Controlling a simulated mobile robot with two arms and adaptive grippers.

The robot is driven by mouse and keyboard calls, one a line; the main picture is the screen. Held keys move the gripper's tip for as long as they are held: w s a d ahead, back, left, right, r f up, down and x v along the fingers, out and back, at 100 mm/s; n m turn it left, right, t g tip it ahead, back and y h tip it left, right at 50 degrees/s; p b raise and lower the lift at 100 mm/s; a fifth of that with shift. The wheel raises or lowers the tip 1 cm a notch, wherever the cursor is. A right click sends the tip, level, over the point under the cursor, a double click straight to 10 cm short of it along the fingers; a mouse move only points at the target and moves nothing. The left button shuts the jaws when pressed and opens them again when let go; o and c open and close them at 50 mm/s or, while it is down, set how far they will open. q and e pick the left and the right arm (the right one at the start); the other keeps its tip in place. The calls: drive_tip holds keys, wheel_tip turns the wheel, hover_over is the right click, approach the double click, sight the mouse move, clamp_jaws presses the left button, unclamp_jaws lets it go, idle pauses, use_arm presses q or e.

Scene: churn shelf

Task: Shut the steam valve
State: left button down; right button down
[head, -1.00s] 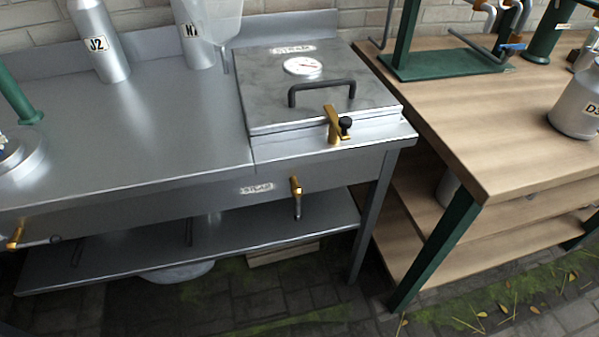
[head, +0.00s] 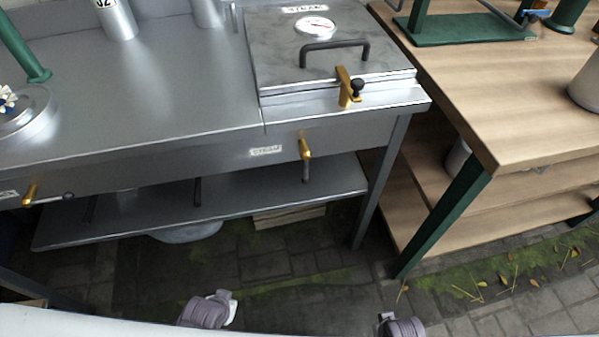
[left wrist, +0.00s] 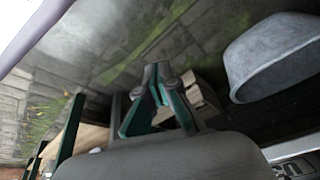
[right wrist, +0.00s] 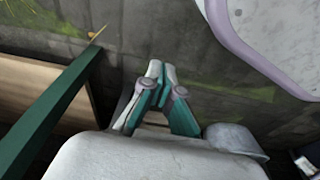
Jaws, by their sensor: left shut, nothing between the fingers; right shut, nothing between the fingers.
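The steam valve (head: 305,150) is a brass lever on the front panel of the steel bench, just right of a small blurred label (head: 265,150). Its lever looks roughly upright, with a short grey spout below. Above it stands the steel steamer box (head: 285,62) with a round gauge, a dark lid handle and a brass latch (head: 346,90). My left gripper (left wrist: 157,72) is shut and empty in the left wrist view, above the paving. My right gripper (right wrist: 155,72) is shut and empty in the right wrist view. Neither gripper is near the valve.
A second brass valve (head: 30,194) sits at the bench's left. A wooden table (head: 520,80) with green legs stands at the right. A lower steel shelf (head: 240,197) runs beneath the bench, with a grey tub (left wrist: 275,55) under it. The floor in front is clear.

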use_arm(q)
drive_tip(key=w+d+r+m+t+h, duration=0.2)
drive_tip(key=w+r+t+h, duration=0.15)
drive_tip(key=w+r, duration=0.5)
drive_tip(key=w+d+r+m+t+h, duration=0.15)
drive_tip(key=w+r+t, duration=0.25)
drive_tip(key=w+r, duration=0.45)
wheel_tip(320, 180, up, 15)
drive_tip(key=s+m+g+h, duration=0.1)
drive_tip(key=m+g+h, duration=0.2)
drive_tip(key=m+h, duration=0.3)
drive_tip(key=h, duration=0.4)
drive_tip(key=shift+s+d+f+m+h, duration=0.2)
drive_tip(key=shift+s+d+m+h, duration=0.05)
drive_tip(key=shift+s+m+h, duration=0.15)
use_arm(e)
drive_tip(key=shift+s+f, duration=0.5)
drive_tip(key=shift+f, duration=0.35)
use_arm(q)
drive_tip(key=shift+d+g, duration=0.1)
drive_tip(key=shift+g, duration=0.15)
